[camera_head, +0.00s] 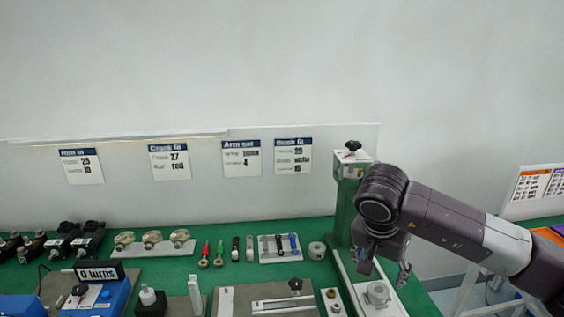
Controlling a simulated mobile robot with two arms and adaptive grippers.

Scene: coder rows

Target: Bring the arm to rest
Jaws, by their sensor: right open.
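My right arm comes in from the right edge, dark with a pale band, and bends down at a round joint. My right gripper (388,272) hangs from it, pointing down with its fingers apart. It is in front of the green press column (344,212) and above the pale base with a nut-like part (377,293). Nothing shows between the fingers. My left gripper is not in view.
A green bench (210,272) holds a blue counter box reading "0 turns" (98,272), a tray of brass-coloured parts (152,245), red and green tools, a small tool tray (280,248) and a grey fixture (268,300). Signs (170,162) hang behind. The upper space is clear.

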